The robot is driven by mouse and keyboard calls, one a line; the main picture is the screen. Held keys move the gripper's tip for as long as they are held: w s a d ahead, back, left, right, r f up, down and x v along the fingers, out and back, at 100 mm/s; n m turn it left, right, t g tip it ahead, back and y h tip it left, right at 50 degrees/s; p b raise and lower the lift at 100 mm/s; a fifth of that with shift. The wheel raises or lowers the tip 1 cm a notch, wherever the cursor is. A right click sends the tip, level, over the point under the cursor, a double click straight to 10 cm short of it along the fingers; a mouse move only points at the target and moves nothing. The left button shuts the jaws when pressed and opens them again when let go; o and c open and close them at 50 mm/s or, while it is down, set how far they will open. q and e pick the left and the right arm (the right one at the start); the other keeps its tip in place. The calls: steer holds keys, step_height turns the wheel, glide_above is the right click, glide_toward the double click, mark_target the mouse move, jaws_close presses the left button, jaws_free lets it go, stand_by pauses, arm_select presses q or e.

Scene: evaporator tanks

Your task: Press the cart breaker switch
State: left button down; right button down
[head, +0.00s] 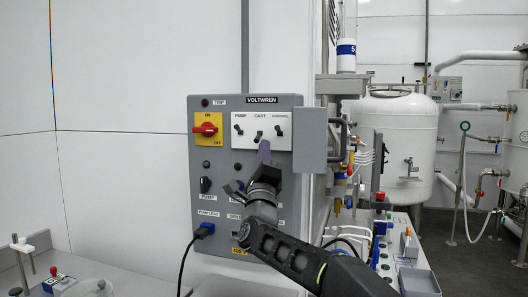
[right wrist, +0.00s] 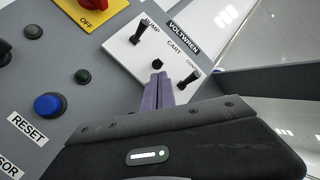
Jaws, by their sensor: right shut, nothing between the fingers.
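The cart breaker switch (head: 258,135) is the middle black toggle on a white plate of the grey VOLTWREN panel (head: 200,150). In the right wrist view the cart switch (right wrist: 158,64) shows as a small dark knob just beyond my fingertips. My right gripper (head: 264,150) is shut and empty, its purple fingers together just below the cart switch. In the right wrist view my right gripper (right wrist: 157,90) overlaps the plate's lower edge. I cannot tell whether the fingertips touch the toggle. My left gripper is not in view.
The pump switch (right wrist: 141,32) and control switch (right wrist: 191,79) flank the cart switch closely. A red rotary knob (head: 206,129) on yellow sits left. A blue RESET button (right wrist: 48,105) is lower. A grey box (head: 311,140) juts out at the panel's right.

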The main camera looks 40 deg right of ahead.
steer(key=shift+s+a+r+m+g+y+p, duration=0.15)
steer(key=shift+a+r+m+g+y+p, duration=0.2)
steer(key=shift+g+p, duration=0.5)
steer(key=shift+s+r+m+g+y+p, duration=0.1)
steer(key=shift+r+m+g+y+p, duration=0.2)
steer(key=shift+p, duration=0.7)
steer(key=r+g+y+p, duration=0.1)
steer(key=p, duration=0.2)
steer(key=m+g+y+p, duration=0.1)
steer(key=g+p, duration=0.1)
steer(key=p, duration=0.1)
steer(key=shift+s+a+r, duration=0.2)
steer(key=shift+a+r, duration=0.2)
steer(key=shift+r+p, duration=0.25)
steer(key=shift+p, duration=0.35)
steer(key=shift+r, duration=0.3)
